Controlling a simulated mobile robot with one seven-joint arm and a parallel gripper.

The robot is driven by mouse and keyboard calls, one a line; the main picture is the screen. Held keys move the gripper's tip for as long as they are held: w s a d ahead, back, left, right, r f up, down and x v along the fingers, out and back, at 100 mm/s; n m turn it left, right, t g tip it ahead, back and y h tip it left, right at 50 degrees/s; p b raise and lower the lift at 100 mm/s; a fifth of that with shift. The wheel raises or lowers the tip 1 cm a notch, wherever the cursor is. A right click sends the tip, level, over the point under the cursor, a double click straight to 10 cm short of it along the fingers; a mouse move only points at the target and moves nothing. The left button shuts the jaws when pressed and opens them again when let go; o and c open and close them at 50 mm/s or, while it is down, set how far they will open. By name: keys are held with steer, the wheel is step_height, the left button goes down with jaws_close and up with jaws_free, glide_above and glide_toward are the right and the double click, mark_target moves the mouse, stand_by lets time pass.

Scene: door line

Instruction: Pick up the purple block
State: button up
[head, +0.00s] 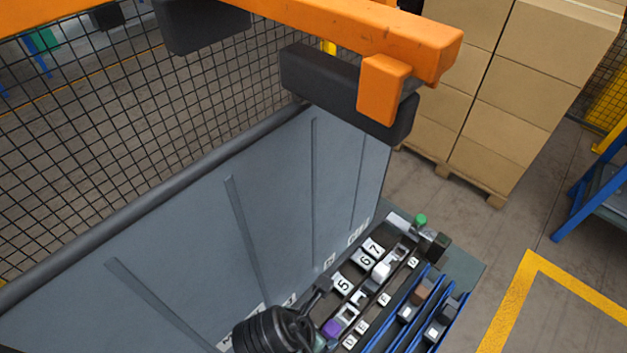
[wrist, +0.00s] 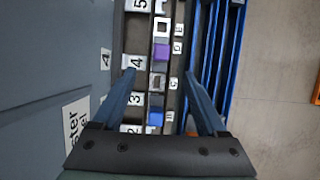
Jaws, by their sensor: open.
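The purple block (wrist: 161,51) sits in a narrow dark channel of the fixture, in the upper middle of the wrist view, beside the label D. It also shows near the bottom of the head view (head: 331,328), close to a black ribbed part. My gripper (wrist: 158,75) is open and empty in the wrist view, with one blue finger on each side of the channel. The purple block appears just ahead of the fingertips, between their lines. I cannot tell the height of the fingers above it.
A blue block (wrist: 155,118) and a pale block (wrist: 158,82) sit in the same channel below the purple one. Blue rails (wrist: 212,60) run along the right. A tall grey panel (head: 270,210) rises on the left. Stacked cartons (head: 510,90) stand behind.

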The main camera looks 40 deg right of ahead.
mark_target(332, 326)
steer(key=x, duration=0.6)
steer(key=shift+s+d+f, duration=0.15)
steer(key=shift+s+f, duration=0.1)
steer(key=shift+s, duration=0.05)
steer(key=shift+p+x, duration=0.6)
steer(key=shift+x, duration=2.45)
steer(key=shift+w, duration=0.15)
jaws_close()
steer(key=shift+d+r, duration=0.1)
